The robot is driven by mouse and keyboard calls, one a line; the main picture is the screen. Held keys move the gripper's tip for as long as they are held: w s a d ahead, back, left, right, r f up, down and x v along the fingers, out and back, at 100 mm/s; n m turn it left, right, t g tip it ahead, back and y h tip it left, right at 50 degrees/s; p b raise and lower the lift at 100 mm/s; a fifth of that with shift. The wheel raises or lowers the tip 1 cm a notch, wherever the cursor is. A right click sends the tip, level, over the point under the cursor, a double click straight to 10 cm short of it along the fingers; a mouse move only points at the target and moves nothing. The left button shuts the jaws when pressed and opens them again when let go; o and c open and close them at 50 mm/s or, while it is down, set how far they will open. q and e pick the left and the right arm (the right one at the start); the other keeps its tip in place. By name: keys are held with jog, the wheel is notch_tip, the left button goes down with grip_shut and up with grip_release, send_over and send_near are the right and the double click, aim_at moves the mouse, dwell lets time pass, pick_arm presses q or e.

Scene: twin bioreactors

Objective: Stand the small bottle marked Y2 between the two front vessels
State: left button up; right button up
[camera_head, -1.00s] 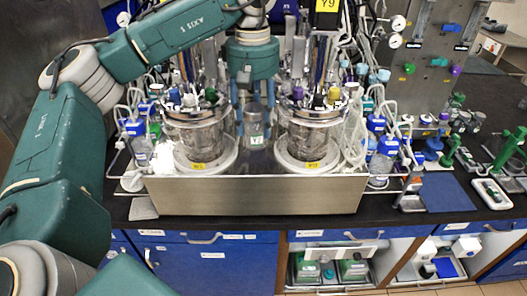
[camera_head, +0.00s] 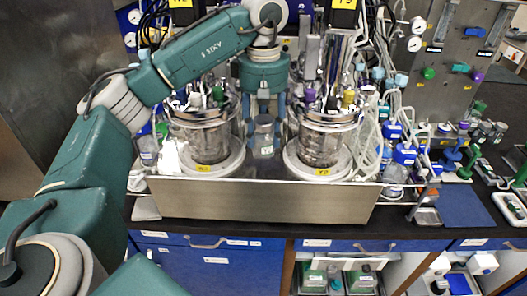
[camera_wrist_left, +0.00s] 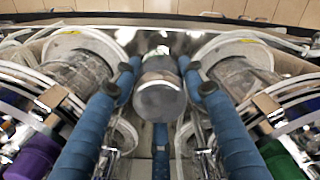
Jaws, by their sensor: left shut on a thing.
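The small bottle (camera_head: 263,135) is clear with a pale label too small to read. It is upright between the front left vessel (camera_head: 203,143) and the front right vessel (camera_head: 325,146). My left gripper (camera_head: 264,128) points down from above, its blue fingers on either side of the bottle and shut on it. In the left wrist view the bottle's grey round top (camera_wrist_left: 160,98) sits between the fingers, with a vessel on each side and apart from it. Whether its base touches the tray is unclear. My right gripper is not in view.
Both front vessels stand on white round bases in a steel tray (camera_head: 260,200) with a raised front wall. Tubing and blue-capped bottles (camera_head: 404,153) crowd the right side. A second pair of vessels is partly hidden behind. The gap around the bottle is narrow.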

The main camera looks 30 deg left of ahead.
aim_at(263, 149)
pick_arm(q)
jog(key=shift+s+f, duration=0.15)
jog(key=shift+f, duration=0.8)
notch_tip(263, 149, down, 2)
jog(key=shift+f+p, duration=0.1)
jog(key=shift+p, duration=0.4)
jog(key=shift+f, duration=0.35)
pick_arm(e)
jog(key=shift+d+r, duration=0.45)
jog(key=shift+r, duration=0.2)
pick_arm(q)
jog(key=shift+f, duration=0.1)
jog(key=o, duration=1.2)
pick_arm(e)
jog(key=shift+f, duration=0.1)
